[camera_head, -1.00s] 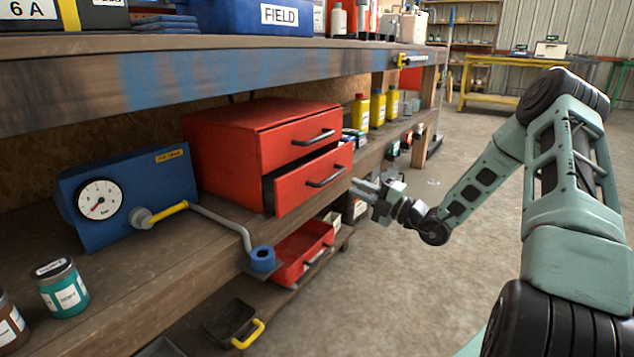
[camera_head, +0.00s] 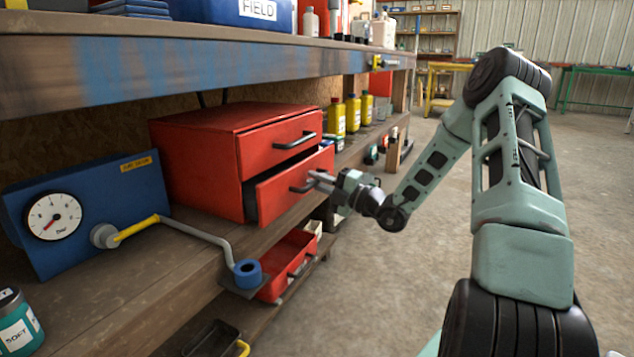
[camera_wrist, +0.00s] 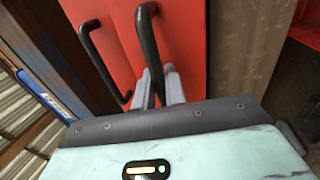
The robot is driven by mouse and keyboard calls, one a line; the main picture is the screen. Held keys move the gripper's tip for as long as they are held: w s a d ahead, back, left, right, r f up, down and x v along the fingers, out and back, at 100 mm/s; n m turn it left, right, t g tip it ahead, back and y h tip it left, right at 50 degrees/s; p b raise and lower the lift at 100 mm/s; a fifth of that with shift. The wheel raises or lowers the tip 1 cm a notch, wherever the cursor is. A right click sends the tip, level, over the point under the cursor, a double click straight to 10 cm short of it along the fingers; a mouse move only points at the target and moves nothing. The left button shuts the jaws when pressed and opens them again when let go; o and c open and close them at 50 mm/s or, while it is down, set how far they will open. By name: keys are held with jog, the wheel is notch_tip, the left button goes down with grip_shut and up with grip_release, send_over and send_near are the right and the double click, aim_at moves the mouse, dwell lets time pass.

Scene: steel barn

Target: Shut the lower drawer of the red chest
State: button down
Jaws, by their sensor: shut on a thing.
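The red chest (camera_head: 195,160) stands on the wooden shelf under the bench. Its upper drawer (camera_head: 262,146) is closed, with a dark bar handle. Its lower drawer (camera_head: 278,198) is partly pulled out, with a dark gap at its left side. My gripper (camera_head: 316,180) is at the lower drawer's handle (camera_head: 300,187), at the drawer front's right part. In the wrist view, my gripper's fingers (camera_wrist: 160,88) are shut around the dark handle bar (camera_wrist: 150,45). The upper drawer's handle (camera_wrist: 100,60) is to the left there, free of the fingers.
A blue gauge box (camera_head: 90,205) with a grey, yellow-banded lever stands left of the chest. A blue ring (camera_head: 247,273) is at the lever's end. A red bin (camera_head: 285,268) sits on the lower shelf. Yellow bottles (camera_head: 352,113) stand beyond the chest. Open floor lies to the right.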

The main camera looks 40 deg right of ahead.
aim_at(306, 178)
jog(key=shift+f+p+x, duration=0.2)
jog(key=shift+p+x, duration=0.9)
jog(key=shift+p, duration=0.75)
jog(key=shift+f+p+x, duration=0.25)
jog(key=shift+p+x, duration=0.85)
jog(key=shift+p, duration=0.75)
jog(key=shift+w, duration=0.15)
jog(key=c, duration=1.8)
grip_release()
jog(key=p+v, duration=0.6)
jog(key=v, duration=1.1)
jog(key=shift+s+d, duration=0.1)
jog(key=shift+s, duration=0.15)
